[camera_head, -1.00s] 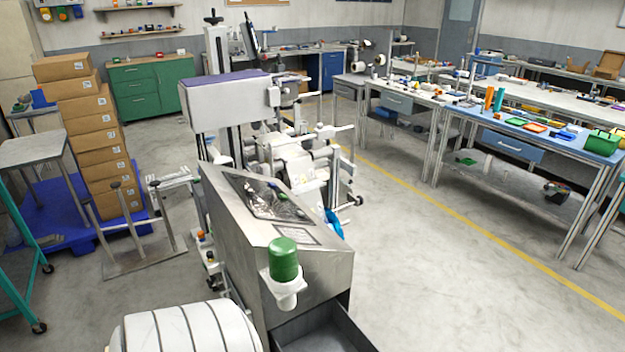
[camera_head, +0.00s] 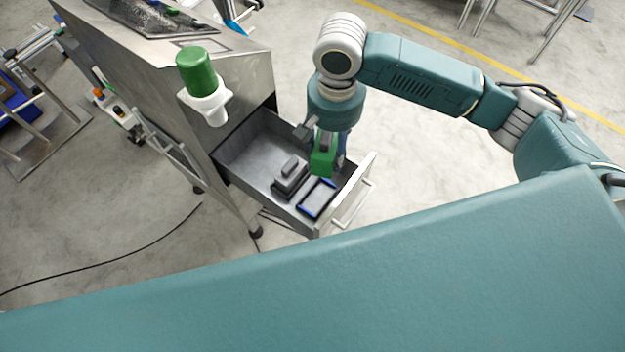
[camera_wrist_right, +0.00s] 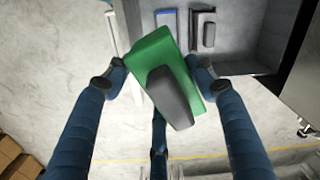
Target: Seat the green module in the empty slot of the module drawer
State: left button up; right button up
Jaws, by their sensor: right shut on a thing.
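The green module (camera_head: 322,163) is a block with a dark grey grip on top. My right gripper (camera_head: 322,146) is shut on it and holds it over the right part of the open module drawer (camera_head: 240,157). In the right wrist view the green module (camera_wrist_right: 148,50) lies between the two fingers, turned at an angle to the drawer. The blue-edged empty slot (camera_head: 317,198) is in the drawer near the front, below and left of the module. A dark grey module (camera_head: 290,179) sits beside that slot. My left gripper is out of view.
The drawer extends from a steel cabinet (camera_head: 237,75), with a white handle (camera_head: 353,205) at its front. A green cylinder in a white holder (camera_head: 207,108) stands out from the cabinet near the drawer. A black cable (camera_head: 130,257) lies on the floor, which is otherwise open there.

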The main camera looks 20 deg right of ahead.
jog(key=f+m+b, duration=0.1)
jog(key=f+b, duration=0.1)
jog(key=f, duration=0.5)
jog(key=a+f+m+b, duration=0.1)
jog(key=f+m+b, duration=0.1)
jog(key=f, duration=0.6)
jog(key=f+m+b, duration=0.1)
jog(key=f+b, duration=0.3)
jog(key=f, duration=0.4)
jog(key=shift+w+a+f+m, duration=0.15)
jog(key=shift+w+f+m, duration=0.05)
jog(key=shift+w+m, duration=0.1)
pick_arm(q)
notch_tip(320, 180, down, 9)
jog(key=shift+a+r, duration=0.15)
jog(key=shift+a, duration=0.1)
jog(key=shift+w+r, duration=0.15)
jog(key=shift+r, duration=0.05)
pick_arm(e)
jog(key=shift+r, duration=0.1)
jog(key=shift+a, duration=0.1)
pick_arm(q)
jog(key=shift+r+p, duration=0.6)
pick_arm(e)
jog(key=shift+s, duration=0.1)
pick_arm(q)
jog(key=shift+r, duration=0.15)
